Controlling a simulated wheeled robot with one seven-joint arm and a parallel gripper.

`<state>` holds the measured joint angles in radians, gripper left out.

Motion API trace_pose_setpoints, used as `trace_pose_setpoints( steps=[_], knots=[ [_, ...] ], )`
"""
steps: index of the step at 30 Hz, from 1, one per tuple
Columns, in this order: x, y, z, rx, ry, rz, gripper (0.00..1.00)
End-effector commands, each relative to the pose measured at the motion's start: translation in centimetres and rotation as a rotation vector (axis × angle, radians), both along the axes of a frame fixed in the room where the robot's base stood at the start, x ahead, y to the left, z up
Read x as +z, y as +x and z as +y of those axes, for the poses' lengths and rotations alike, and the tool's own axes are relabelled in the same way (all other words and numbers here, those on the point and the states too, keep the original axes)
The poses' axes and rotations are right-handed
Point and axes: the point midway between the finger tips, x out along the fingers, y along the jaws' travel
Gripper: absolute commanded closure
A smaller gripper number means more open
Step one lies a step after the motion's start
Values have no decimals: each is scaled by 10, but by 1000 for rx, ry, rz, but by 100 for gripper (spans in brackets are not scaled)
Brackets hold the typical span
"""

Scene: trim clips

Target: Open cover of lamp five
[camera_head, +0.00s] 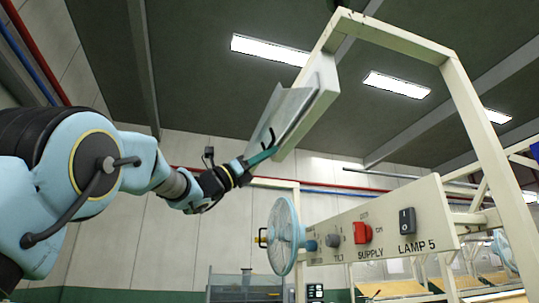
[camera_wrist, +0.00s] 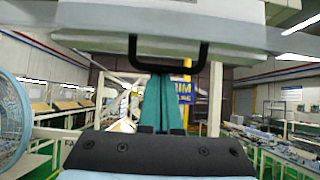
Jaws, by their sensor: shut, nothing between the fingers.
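The pale housing of lamp five (camera_head: 318,92) hangs tilted from the cream frame, up and right of my arm. Its grey cover (camera_head: 284,112) faces my arm; how far it stands open I cannot tell. A black loop handle (camera_head: 268,138) is on the cover's lower part and hangs below the cover's edge in the wrist view (camera_wrist: 204,54). My gripper (camera_head: 262,157) has its teal fingers shut and empty. In the wrist view its fingertips (camera_wrist: 160,76) are at the handle's loop; contact is unclear.
Below is the cream panel marked LAMP 5 (camera_head: 380,258), with a red supply switch (camera_head: 362,233) and a black switch (camera_head: 407,221). A light-blue fan (camera_head: 282,236) stands at its left end. The frame post (camera_head: 490,150) rises at right. Open air lies left of the lamp.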

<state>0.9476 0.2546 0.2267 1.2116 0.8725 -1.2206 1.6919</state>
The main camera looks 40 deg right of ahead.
Motion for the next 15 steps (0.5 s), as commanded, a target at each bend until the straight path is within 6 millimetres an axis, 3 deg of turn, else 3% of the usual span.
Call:
trace_pose_setpoints(
  steps=[5,15],
  knots=[
    [-1,4,9,3,-3,-5,100],
    [21,8,22,0,-1,-2,100]
  ],
)
